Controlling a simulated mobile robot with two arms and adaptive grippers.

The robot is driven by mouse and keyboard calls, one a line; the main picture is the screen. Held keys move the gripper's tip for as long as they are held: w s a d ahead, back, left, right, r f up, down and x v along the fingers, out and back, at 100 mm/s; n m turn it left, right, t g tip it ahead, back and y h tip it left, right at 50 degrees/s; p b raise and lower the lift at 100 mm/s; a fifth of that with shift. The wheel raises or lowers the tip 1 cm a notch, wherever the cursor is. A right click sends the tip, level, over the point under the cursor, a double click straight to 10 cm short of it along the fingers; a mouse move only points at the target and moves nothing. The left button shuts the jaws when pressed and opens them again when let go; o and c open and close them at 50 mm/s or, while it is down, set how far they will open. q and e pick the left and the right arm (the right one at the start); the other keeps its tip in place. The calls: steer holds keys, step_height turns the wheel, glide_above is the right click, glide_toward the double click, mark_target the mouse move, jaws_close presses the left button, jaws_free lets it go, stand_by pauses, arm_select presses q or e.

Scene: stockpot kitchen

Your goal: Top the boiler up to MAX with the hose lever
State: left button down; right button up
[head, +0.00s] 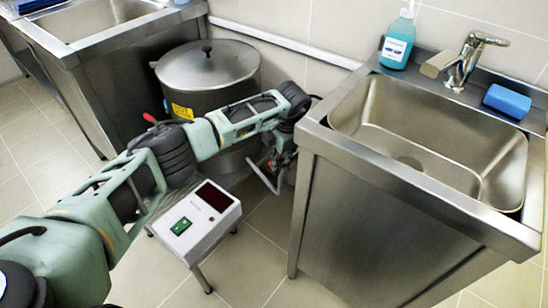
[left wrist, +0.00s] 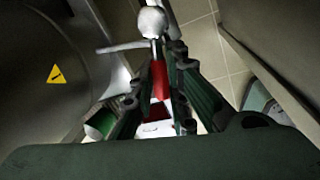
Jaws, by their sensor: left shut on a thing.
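The boiler (head: 208,68) is a large steel pot with a flat lid and black knob, standing between the two sink units. Its lid is on, so the water level is hidden; I see no MAX mark. My left arm reaches across its front. My left gripper (head: 281,152) is low between the boiler and the right sink unit, partly hidden there. In the left wrist view, the gripper (left wrist: 163,92) is shut on a red lever (left wrist: 158,78), with a pale round knob beyond it. The boiler's dark side (left wrist: 50,85) with a yellow warning sign is at left.
A white box (head: 202,218) with a dark display and green switch stands on legs before the boiler. The right sink unit (head: 370,225) is close beside my gripper. A soap bottle (head: 397,42), tap (head: 465,58) and blue sponge (head: 507,102) are on it.

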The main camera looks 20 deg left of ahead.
arm_select(q)
steer(key=shift+w+r, duration=0.1)
steer(key=shift+r, duration=0.05)
steer(key=c, duration=1.7)
jaws_free()
steer(key=shift+c, duration=0.2)
step_height(320, 180, up, 12)
steer(key=s+d, duration=0.1)
steer(key=shift+s+d+f, duration=0.2)
steer(key=shift+s+d, duration=0.1)
steer(key=shift+d, duration=0.1)
